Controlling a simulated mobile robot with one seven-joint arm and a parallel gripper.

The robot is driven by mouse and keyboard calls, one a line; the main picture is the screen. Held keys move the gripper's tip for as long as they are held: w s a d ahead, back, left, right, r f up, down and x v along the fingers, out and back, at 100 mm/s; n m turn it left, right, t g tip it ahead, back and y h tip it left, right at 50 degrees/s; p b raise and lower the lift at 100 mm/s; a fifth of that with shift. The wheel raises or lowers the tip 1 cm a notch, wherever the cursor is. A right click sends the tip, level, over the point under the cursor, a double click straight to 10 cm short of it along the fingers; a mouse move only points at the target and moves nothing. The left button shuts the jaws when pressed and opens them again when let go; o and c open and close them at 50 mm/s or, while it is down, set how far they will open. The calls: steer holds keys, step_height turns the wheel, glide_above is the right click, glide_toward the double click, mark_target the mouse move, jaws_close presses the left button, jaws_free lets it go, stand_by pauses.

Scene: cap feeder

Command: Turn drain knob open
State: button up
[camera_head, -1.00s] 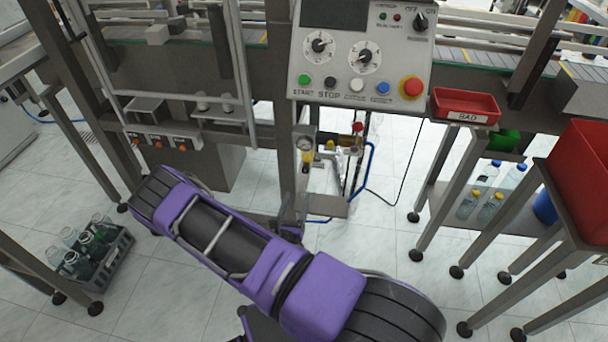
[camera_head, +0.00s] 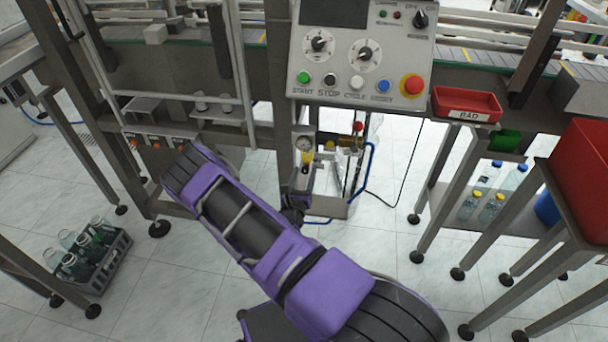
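The air unit under the control panel has a round pressure gauge (camera_head: 304,144), a yellow part (camera_head: 306,158) below it and a red knob (camera_head: 358,127) to the right. I cannot tell which small part is the drain knob; it may be hidden by my gripper or too small to make out. My gripper (camera_head: 299,181) is at the end of my purple arm, just below the gauge and overlapping the yellow part's lower end in the picture. Whether it touches anything is not clear. Its fingers are small and dark, so their opening does not show.
The control panel (camera_head: 361,50) with knobs and buttons hangs above. A blue hose (camera_head: 369,165) and a black cable run right of the air unit. A red BAD tray (camera_head: 466,104) is at right. A bottle crate (camera_head: 90,266) stands on the floor at left.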

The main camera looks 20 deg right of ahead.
jaws_close()
steer(key=shift+m, duration=0.3)
steer(key=m+p, duration=0.2)
steer(key=m, duration=0.2)
steer(key=shift+r, duration=0.1)
steer(key=m+p, duration=0.2)
steer(key=m, duration=0.2)
steer(key=shift+m, duration=0.4)
steer(key=m+p, duration=0.1)
steer(key=m, duration=0.3)
steer(key=shift+y, duration=0.3)
steer(key=shift+m+p, duration=0.6)
steer(key=shift+m, duration=1.4)
